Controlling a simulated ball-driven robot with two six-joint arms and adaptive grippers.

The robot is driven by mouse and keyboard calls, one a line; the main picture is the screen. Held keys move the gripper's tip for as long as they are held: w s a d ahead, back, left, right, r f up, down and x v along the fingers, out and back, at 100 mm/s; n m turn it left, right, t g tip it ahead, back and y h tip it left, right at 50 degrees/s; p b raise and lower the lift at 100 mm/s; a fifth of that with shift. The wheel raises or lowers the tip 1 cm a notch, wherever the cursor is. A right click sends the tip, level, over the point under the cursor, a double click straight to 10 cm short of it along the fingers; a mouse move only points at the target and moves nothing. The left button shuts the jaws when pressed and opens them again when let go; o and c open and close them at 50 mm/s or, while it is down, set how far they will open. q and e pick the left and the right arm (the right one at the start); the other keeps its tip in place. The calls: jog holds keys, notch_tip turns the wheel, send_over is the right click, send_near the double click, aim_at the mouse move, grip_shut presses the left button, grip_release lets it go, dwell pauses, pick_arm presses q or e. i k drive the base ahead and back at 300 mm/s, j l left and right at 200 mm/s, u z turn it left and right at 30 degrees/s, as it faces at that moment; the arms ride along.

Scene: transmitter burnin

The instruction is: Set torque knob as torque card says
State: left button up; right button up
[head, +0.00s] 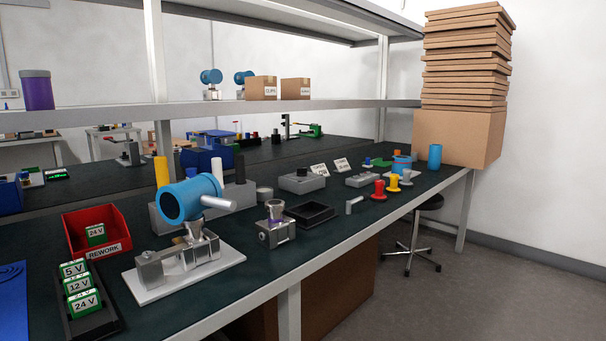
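A grey box (302,183) with a small dark knob (302,172) on top stands on the dark bench top, right of the middle. The knob's setting is too small to read. Two small white cards stand tilted just behind the box, a left card (319,170) and a right card (342,164). Both carry dark print that I cannot read, so I cannot tell which is the torque card. Neither of my grippers is in view.
A blue transmitter (188,200) sits in a metal fixture on a white plate (150,290). A red REWORK bin (108,246) and a black tray (104,325) of green voltage modules stand left. An empty black tray (308,217), coloured knobs and a blue cup (434,157) stand right.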

aim_at(301, 172)
jog(key=i+l+u, duration=0.1)
jog(key=u, duration=0.55)
jog(key=i+l+u, duration=0.15)
jog(key=l+u, duration=0.2)
jog(key=i+l+u, duration=0.1)
jog(key=l+u, duration=0.6)
jog(key=l, duration=0.15)
jog(key=i, duration=0.05)
